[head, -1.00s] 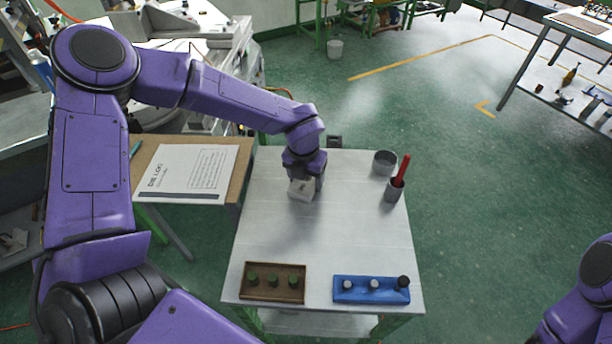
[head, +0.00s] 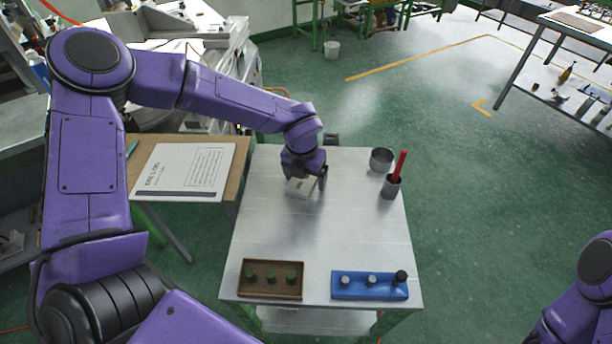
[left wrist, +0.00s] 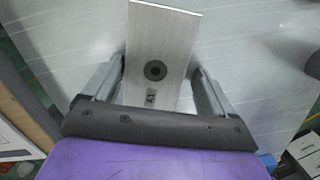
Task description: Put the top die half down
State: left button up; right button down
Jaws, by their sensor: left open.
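The top die half is a light grey metal block (head: 299,187) at the upper middle of the white table, just under my left gripper (head: 307,183). In the left wrist view the block (left wrist: 161,42) shows a dark round hole and a small label reading like "A1". My left gripper (left wrist: 160,78) is open, with one finger on each side of the block. The block seems to rest on the table; its underside is hidden, so I cannot tell whether another half lies below. My right gripper is out of view.
The white table (head: 330,225) is clear in the middle. A grey cup (head: 381,160) and a holder (head: 391,187) with a red-handled tool stand at right. A brown tray (head: 271,293) and a blue rack (head: 347,292) lie at the front. A printed sheet (head: 185,172) lies at left.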

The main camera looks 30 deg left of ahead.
aim_at(301, 182)
pick_arm(q)
jog(key=shift+s+a+f, duration=0.2)
jog(key=shift+s+f, duration=0.3)
jog(key=shift+f, duration=0.15)
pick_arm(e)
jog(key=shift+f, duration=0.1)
pick_arm(q)
jog(key=shift+w+r+p, duration=0.1)
jog(key=shift+r+p, duration=0.25)
jog(key=shift+r, duration=0.05)
jog(key=r, duration=0.5)
jog(key=shift+w+a+r+b, duration=0.1)
jog(key=shift+a+b, duration=0.2)
jog(key=shift+b, duration=0.05)
notch_tip(301, 182, up, 7)
jog(key=shift+s+d+r, duration=0.15)
jog(key=shift+s, duration=0.3)
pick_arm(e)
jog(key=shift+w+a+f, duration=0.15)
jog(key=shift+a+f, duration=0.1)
pick_arm(q)
jog(key=shift+d, duration=0.1)
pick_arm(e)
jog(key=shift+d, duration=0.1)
